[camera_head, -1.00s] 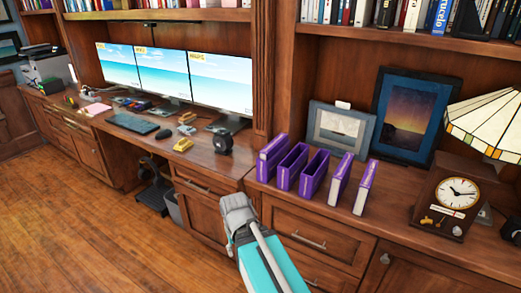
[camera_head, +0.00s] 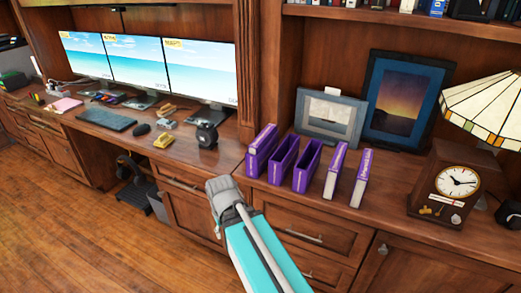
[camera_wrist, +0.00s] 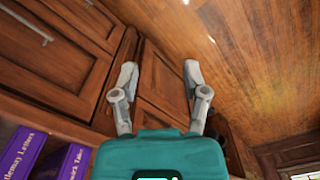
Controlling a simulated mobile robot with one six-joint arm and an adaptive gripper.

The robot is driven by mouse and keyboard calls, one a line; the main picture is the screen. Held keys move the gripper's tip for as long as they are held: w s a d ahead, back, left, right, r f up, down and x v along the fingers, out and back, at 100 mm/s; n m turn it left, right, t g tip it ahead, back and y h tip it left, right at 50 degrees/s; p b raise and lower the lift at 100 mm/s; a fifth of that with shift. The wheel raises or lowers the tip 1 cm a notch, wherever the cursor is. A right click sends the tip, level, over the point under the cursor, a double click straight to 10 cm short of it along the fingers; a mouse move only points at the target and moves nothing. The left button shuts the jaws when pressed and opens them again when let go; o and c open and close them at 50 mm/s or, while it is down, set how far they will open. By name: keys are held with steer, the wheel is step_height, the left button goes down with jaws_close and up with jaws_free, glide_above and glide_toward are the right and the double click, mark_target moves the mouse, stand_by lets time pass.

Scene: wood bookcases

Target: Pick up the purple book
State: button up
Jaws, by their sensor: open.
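Several purple items stand upright in a row on the wooden counter, in front of the picture frames. At the left is a thick purple book or case (camera_head: 261,151). Two purple holders with dark open tops (camera_head: 283,160) (camera_head: 307,166) stand in the middle. Two slim purple books with pale edges (camera_head: 335,171) (camera_head: 361,178) stand at the right. The wrist view shows two lettered purple spines (camera_wrist: 24,150) (camera_wrist: 70,163) at lower left. My gripper (camera_wrist: 160,68) is open and empty, its fingers apart over cabinet doors and floor, away from the books.
The counter (camera_head: 390,190) also holds a clock (camera_head: 457,186), a stained-glass lamp (camera_head: 488,105) and two picture frames (camera_head: 330,115) (camera_head: 406,100). The desk at left has monitors (camera_head: 202,70), a keyboard (camera_head: 106,119) and small items. The floor (camera_head: 60,220) is clear at left.

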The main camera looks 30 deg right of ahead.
steer(key=o, duration=0.4)
steer(key=shift+w+d+r, duration=0.15)
steer(key=shift+w, duration=0.1)
steer(key=shift+o, duration=0.3)
steer(key=w+d+r+m+t+h+p, duration=0.2)
steer(key=w+d+r+m+h+p, duration=0.3)
steer(key=w, duration=0.7)
steer(key=d+r+m, duration=0.2)
steer(key=d+r, duration=0.1)
steer(key=d, duration=0.1)
steer(key=shift+d+t+h+p, duration=0.3)
steer(key=shift+d+h, duration=0.1)
steer(key=w+d+r+m+t+h+p, duration=0.2)
steer(key=w+d+r+m+h, duration=0.3)
steer(key=w+r, duration=0.5)
steer(key=shift+w+d+r+m+t+p, duration=0.15)
steer(key=shift+d+r+m+t+p, duration=0.2)
steer(key=shift+p, duration=0.55)
steer(key=b, duration=0.4)
glide_toward(262, 136)
steer(key=x, duration=0.3)
steer(key=shift+w+d+f, duration=0.1)
steer(key=shift+w+f, duration=0.15)
steer(key=shift+w, duration=0.05)
steer(key=shift+w+d+f, duration=0.15)
steer(key=shift+d, duration=0.3)
